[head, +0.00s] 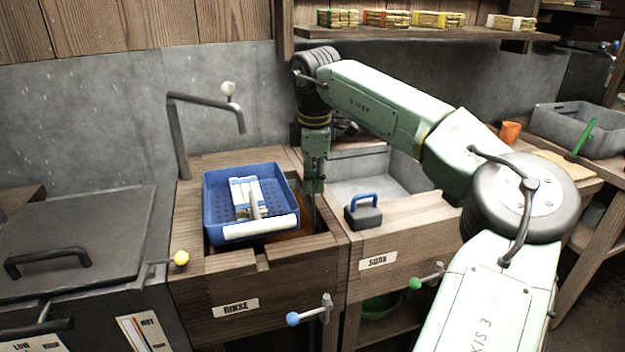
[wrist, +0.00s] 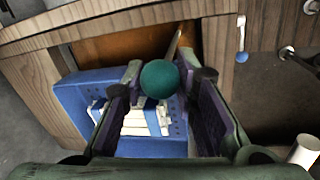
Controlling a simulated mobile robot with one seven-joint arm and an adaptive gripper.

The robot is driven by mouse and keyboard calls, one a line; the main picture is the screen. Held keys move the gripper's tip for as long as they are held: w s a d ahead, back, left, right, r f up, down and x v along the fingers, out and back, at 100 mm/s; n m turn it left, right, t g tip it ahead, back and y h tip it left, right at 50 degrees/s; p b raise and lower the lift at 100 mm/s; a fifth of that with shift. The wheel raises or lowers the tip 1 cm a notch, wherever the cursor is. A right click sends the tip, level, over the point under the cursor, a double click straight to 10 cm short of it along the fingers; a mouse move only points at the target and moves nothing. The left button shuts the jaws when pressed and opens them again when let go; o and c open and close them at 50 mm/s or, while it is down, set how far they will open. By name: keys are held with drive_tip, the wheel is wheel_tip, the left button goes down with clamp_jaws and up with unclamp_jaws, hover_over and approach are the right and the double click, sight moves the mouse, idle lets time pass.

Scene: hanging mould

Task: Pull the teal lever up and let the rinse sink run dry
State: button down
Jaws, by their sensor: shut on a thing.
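The teal lever's round knob (wrist: 160,79) sits between my fingertips in the wrist view, with its thin rod running up behind it. My gripper (head: 314,186) points straight down at the right rim of the rinse sink (head: 190,265), shut on the knob. In the head view my fingers hide the knob. Brown-orange liquid or basin floor (wrist: 130,44) shows inside the sink; its level is hard to tell. A blue perforated tray (head: 213,212) with a pale bundle (head: 247,197) in it sits over the sink, left of my gripper.
A bent grey tap (head: 205,99) stands behind the sink. The soak sink (head: 375,178) with a blue-handled block (head: 363,215) on its edge lies to the right. A blue-knobbed valve (head: 310,314) juts from the rinse front. A dark lidded box (head: 75,235) is at left.

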wheel_tip(320, 180, up, 3)
drive_tip(key=shift+r+p, duration=0.1)
drive_tip(key=shift+p, duration=0.3)
drive_tip(key=c, duration=1.5)
unclamp_jaws()
drive_tip(key=shift+o, duration=1.1)
wheel_tip(320, 180, up, 12)
drive_tip(key=s, duration=0.2)
drive_tip(key=shift+s+d+f, duration=0.15)
drive_tip(key=shift+s+f, duration=0.05)
